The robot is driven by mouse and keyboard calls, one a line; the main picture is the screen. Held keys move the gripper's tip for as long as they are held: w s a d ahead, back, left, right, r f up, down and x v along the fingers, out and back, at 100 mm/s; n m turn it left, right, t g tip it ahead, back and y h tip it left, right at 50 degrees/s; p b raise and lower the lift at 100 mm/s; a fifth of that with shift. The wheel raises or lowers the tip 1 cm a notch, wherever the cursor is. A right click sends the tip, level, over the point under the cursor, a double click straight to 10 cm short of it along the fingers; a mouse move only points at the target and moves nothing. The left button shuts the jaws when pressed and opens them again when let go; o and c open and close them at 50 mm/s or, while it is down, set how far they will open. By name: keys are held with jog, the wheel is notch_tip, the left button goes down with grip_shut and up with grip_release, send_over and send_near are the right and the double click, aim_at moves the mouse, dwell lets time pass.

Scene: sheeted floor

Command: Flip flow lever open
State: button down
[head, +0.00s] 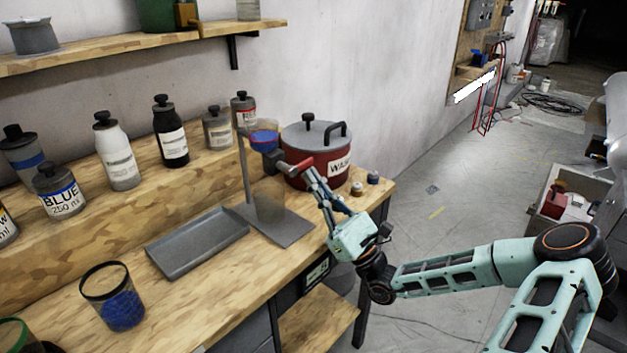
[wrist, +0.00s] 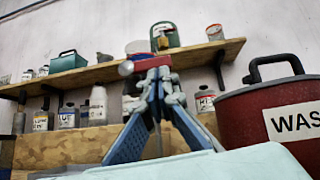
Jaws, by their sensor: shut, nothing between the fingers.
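A grey dispenser stand (head: 244,170) rises from a flat plate on the bench and carries a clear cup with blue contents (head: 264,138). A dark valve body (head: 274,158) sits below the cup. A red lever (head: 300,166) sticks out to the right from it; in the wrist view the red lever (wrist: 152,63) lies across just beyond my fingertips. My gripper (head: 306,171) is shut and empty, its tips at or very close to the lever. In the wrist view my fingertips (wrist: 158,76) meet right below the red bar; whether they touch it is unclear.
A red lidded waste pot (head: 318,160) stands close behind my gripper, with small knobs (head: 372,178) to its right. A grey tray (head: 197,242) and a cup of blue pieces (head: 122,310) are on the bench. Labelled bottles (head: 118,160) line the raised back ledge.

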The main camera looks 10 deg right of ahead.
jog(key=shift+w+d+r+n+g+y+p, duration=0.15)
jog(key=shift+n+g+y, duration=0.2)
jog(key=shift+n, duration=0.25)
jog(key=shift+s+r+n+g+y+p, duration=0.15)
jog(key=shift+n+g+y, duration=0.15)
jog(key=shift+n, duration=0.3)
jog(key=n+g+y, duration=0.1)
jog(key=n+g, duration=0.1)
jog(key=r+n+g+y+p, duration=0.1)
jog(key=n+g, duration=0.1)
jog(key=n, duration=0.1)
jog(key=n+g+y+p, duration=0.1)
jog(key=n+g, duration=0.1)
jog(key=shift+w+d+r+n, duration=0.3)
jog(key=shift+w+r, duration=0.05)
jog(key=shift+s+a+r+n+g+h+p, duration=0.25)
jog(key=shift+r+n+g+h+p, duration=0.55)
jog(key=shift+n+g, duration=1.35)
jog(key=shift+s+a+r+n+g+h+p, duration=0.2)
jog(key=shift+r+n+g+h+p, duration=0.7)
jog(key=shift+n, duration=2)
jog(key=shift+s+a+r+n+g+h+p, duration=0.1)
jog(key=shift+a+r+n+g+h+p, duration=0.35)
jog(key=shift+r+n+g, duration=1.25)
jog(key=shift+d+f+n+g, duration=0.15)
jog(key=shift+f+n+g, duration=0.25)
jog(key=shift+f+n, duration=0.35)
jog(key=shift+r, duration=0.1)
